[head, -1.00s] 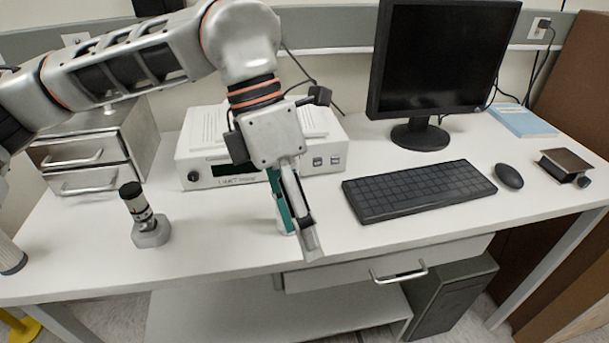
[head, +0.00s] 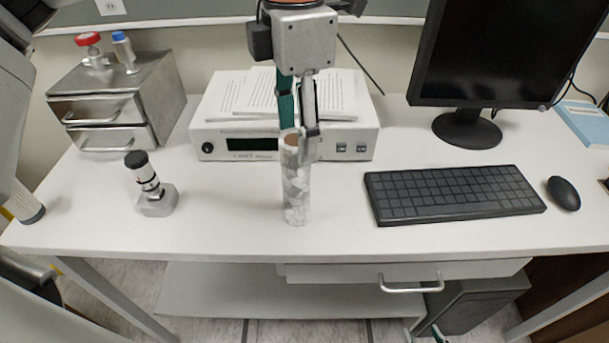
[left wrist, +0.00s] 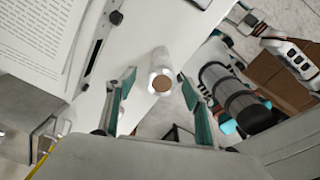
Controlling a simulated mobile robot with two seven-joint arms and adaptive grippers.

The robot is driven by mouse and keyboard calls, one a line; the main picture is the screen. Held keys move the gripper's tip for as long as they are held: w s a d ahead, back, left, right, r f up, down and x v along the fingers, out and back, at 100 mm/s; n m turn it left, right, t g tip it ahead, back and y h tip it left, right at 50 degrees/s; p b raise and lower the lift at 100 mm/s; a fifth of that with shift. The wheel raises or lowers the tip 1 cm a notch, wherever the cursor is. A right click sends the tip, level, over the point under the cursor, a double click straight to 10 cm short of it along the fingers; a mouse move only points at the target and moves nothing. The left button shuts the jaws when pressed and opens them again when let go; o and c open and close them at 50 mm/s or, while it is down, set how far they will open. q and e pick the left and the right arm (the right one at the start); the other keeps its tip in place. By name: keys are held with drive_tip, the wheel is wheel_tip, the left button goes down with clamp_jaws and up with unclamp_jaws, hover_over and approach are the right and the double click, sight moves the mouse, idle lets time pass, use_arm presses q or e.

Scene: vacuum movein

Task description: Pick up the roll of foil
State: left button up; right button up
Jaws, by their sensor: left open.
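The roll of foil (head: 296,194) stands upright on the white desk, a silvery cylinder with a brown top end. My left gripper (head: 298,136) points down at its top and is open. In the head view one finger overlaps the roll's upper right edge; I cannot tell if they touch. In the left wrist view the roll (left wrist: 161,76) shows end-on, between and beyond the spread teal-padded fingers (left wrist: 160,92). Only small tips of my right gripper (head: 424,335) show at the bottom edge of the head view, below the desk.
A white instrument (head: 230,145) with papers on top stands behind the roll. A keyboard (head: 455,194), monitor (head: 468,125) and mouse (head: 563,193) are to the right. A small microscope-like device (head: 152,190) and metal drawers (head: 110,110) are to the left. The desk around the roll is clear.

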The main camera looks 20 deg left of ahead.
sight(296, 167)
use_arm(q)
drive_tip(key=shift+s+a+f, duration=0.1)
drive_tip(key=shift+s+f, duration=0.05)
drive_tip(key=shift+f, duration=0.8)
drive_tip(key=shift+s+f, duration=0.1)
drive_tip(key=shift+f, duration=2.6)
clamp_jaws()
